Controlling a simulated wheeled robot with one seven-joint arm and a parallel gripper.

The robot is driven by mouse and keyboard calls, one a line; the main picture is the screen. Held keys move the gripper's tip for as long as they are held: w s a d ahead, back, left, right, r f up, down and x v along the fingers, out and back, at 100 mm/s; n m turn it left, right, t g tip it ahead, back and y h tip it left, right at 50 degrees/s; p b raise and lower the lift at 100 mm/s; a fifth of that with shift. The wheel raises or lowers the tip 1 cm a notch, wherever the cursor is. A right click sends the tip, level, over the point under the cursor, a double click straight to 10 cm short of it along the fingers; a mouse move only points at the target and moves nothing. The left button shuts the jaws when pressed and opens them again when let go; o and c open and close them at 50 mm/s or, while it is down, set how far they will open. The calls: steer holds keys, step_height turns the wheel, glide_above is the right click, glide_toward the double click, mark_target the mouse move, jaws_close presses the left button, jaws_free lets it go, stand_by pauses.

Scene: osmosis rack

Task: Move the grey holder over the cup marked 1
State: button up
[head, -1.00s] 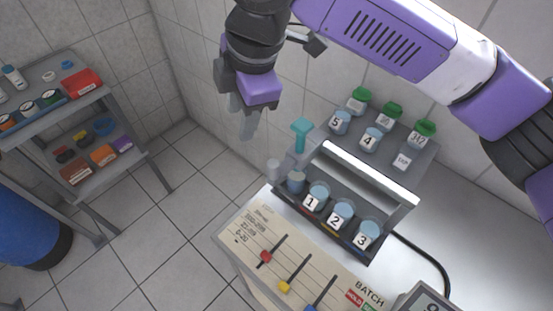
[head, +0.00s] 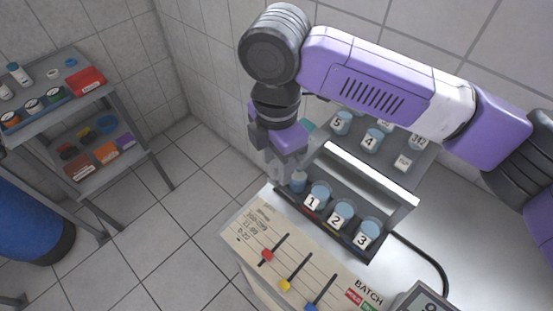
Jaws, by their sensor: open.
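The cup marked 1 (head: 319,192) stands at the left of a row of numbered cups in the dark rack (head: 350,243). Cups marked 2 (head: 342,212) and 3 (head: 368,231) follow to its right. My gripper (head: 284,168) is open, pointing down at the rack's left end, left of and above cup 1. An unmarked blue-grey cup-like piece (head: 298,182) shows just below the fingers. I cannot clearly make out the grey holder; my fingers cover the spot around the rack's left end. I cannot tell whether the fingers touch anything.
A pale handle bar (head: 370,172) spans above the rack, right of my gripper. Behind it a grey shelf holds jars 5 (head: 341,122) and 4 (head: 372,138). A slider panel (head: 290,262) lies in front. A teal piece (head: 308,125) is mostly hidden behind my gripper.

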steer(key=shift+f, duration=0.15)
jaws_close()
stand_by(1.4)
